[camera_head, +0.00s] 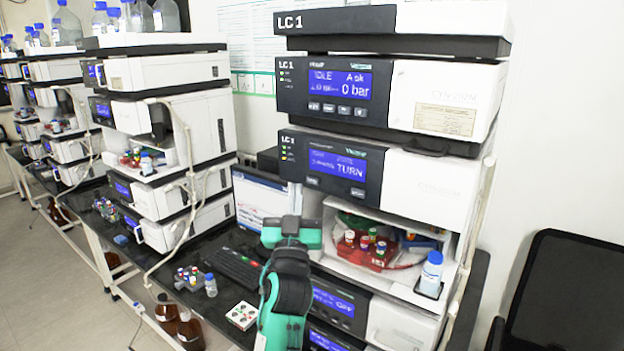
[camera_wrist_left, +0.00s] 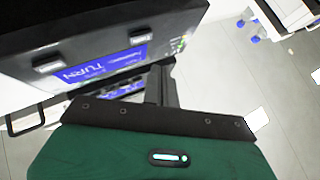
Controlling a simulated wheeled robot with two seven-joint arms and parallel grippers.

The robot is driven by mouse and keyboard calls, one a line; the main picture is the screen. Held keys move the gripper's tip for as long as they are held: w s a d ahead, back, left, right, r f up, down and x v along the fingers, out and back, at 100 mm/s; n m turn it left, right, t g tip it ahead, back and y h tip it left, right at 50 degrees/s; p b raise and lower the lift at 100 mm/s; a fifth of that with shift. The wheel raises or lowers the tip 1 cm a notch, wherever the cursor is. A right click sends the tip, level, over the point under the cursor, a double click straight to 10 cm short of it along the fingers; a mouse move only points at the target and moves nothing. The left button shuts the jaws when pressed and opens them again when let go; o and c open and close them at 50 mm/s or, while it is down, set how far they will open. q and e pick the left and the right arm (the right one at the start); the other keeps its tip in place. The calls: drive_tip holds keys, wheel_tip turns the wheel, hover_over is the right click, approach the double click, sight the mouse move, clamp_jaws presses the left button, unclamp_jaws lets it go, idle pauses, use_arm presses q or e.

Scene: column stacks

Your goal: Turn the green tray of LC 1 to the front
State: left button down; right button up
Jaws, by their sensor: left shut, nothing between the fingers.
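The LC 1 stack (camera_head: 390,110) stands at the right of the head view. Its module display (camera_head: 338,166) reads TURN; this display (camera_wrist_left: 100,72) also shows, tilted, in the left wrist view. In the open bay below, a red tray (camera_head: 372,259) with several capped vials faces front. A green part (camera_head: 352,220), seemingly the green tray, shows behind it, mostly hidden. A blue part (camera_head: 420,243) is at the right. My left gripper (camera_head: 291,219) is shut and empty, near the lower left of the TURN module; its dark fingers (camera_wrist_left: 162,84) are close to the panel.
A monitor (camera_head: 262,198) and keyboard (camera_head: 236,268) are left of my arm. Small vials (camera_head: 188,278) sit on the black bench. Another stack (camera_head: 165,130) stands further left.

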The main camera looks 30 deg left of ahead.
use_arm(q)
drive_tip(key=shift+s+a, duration=0.1)
drive_tip(key=shift+s, duration=1.25)
idle(4.3)
